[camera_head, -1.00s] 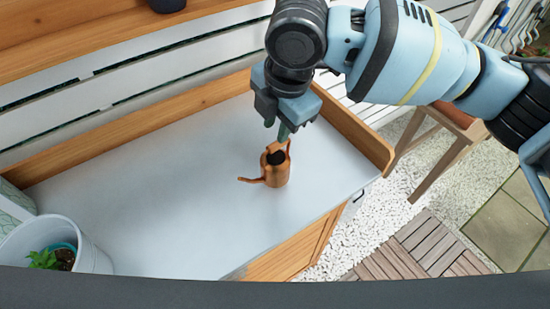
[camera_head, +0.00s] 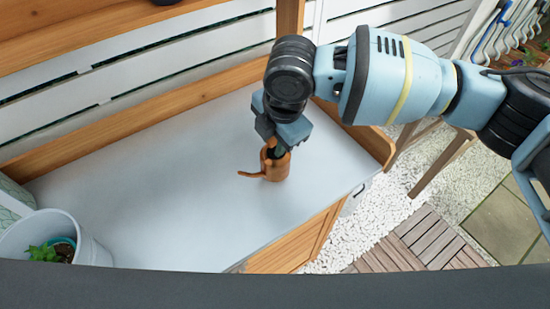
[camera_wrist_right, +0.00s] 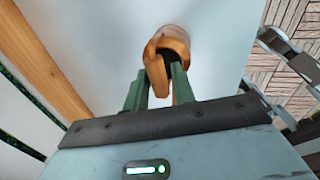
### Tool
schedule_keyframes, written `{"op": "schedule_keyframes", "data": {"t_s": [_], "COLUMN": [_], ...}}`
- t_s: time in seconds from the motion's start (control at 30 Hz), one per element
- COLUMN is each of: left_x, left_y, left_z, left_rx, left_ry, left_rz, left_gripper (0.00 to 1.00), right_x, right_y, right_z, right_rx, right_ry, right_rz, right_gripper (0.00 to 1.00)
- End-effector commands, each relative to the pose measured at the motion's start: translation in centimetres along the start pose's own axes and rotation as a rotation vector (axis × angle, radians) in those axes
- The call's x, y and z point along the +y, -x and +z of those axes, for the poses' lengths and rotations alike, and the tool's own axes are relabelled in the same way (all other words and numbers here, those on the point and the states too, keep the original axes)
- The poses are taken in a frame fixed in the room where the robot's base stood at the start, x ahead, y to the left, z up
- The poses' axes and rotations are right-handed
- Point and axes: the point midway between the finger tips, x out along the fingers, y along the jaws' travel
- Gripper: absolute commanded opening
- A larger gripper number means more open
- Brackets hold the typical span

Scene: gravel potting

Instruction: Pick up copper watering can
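The copper watering can (camera_head: 277,171) stands upright on the pale bench top, near its right end, with its spout pointing left. My right gripper (camera_head: 274,150) is directly above it, pointing down, with its fingertips at the can's top. In the right wrist view, the two green fingers of the gripper (camera_wrist_right: 159,72) are apart, one on each side of the can's curved copper handle (camera_wrist_right: 155,66). The gripper looks open around the handle, and I see no clear grip. The can's lower body is partly hidden behind the handle there. My left gripper is not in view.
The bench top (camera_head: 150,190) is clear left of the can. A wooden rim (camera_head: 130,122) runs along its back. A white pot (camera_head: 90,252) with a small plant stands at the near left. Gravel (camera_head: 365,232) and paving lie beyond the bench's right side.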

Motion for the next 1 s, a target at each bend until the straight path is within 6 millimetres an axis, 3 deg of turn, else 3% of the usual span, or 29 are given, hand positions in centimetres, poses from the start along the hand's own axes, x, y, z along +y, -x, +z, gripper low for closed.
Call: {"op": "schedule_keyframes", "data": {"t_s": [0.27,0.47,1.0], "left_x": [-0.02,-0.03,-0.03], "left_y": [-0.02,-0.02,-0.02], "left_z": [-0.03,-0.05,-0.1], "left_rx": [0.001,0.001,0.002], "left_ry": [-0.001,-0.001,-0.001], "left_rz": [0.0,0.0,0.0], "left_gripper": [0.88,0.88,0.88], "right_x": [0.05,0.04,0.21], "right_y": [-0.29,-0.27,0.35], "right_z": [-0.02,-0.03,-0.04], "right_rx": [0.0,0.0,0.0], "right_ry": [0.0,0.001,0.001], "right_rz": [0.002,0.002,0.004], "right_gripper": [0.26,0.01,0.0]}}
